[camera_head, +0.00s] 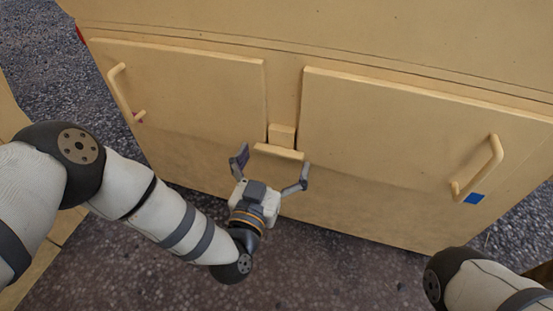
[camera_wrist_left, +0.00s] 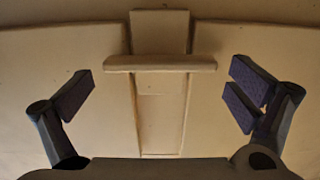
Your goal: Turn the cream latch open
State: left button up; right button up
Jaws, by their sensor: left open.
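The cream latch (camera_head: 279,152) is a bar lying crosswise between the two cabinet doors, its ends reaching over their inner edges. In the left wrist view the latch (camera_wrist_left: 160,63) sits level in front of an upright cream strip (camera_wrist_left: 160,115). My left gripper (camera_head: 271,169) is open and empty in front of the latch. Its fingers (camera_wrist_left: 162,97) stand wide on either side, apart from the bar, in the left wrist view. My right arm shows at the lower right corner, but its gripper is out of view.
The left door (camera_head: 190,95) and right door (camera_head: 400,145) look closed. Each has a handle near its outer side, the left handle (camera_head: 121,92) and the right handle (camera_head: 480,165). Dark speckled ground (camera_head: 330,270) lies in front.

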pick_arm(q)
jog(key=shift+x, duration=0.8)
jog(key=c, duration=0.9)
jog(key=shift+o, duration=0.2)
jog(key=shift+n, duration=0.3)
jog(key=n+p, duration=0.1)
jog(key=n, duration=0.2)
jog(key=shift+a+n, duration=0.1)
jog(key=shift+n, duration=0.2)
jog(key=n, duration=0.4)
jog(key=shift+a+f+n+p, duration=0.1)
jog(key=shift+n+p, duration=0.2)
jog(key=shift+p, duration=0.05)
jog(key=n, duration=0.5)
jog(key=shift+f, duration=0.2)
jog(key=shift+n+b, duration=0.4)
jog(key=shift+n, duration=1.6)
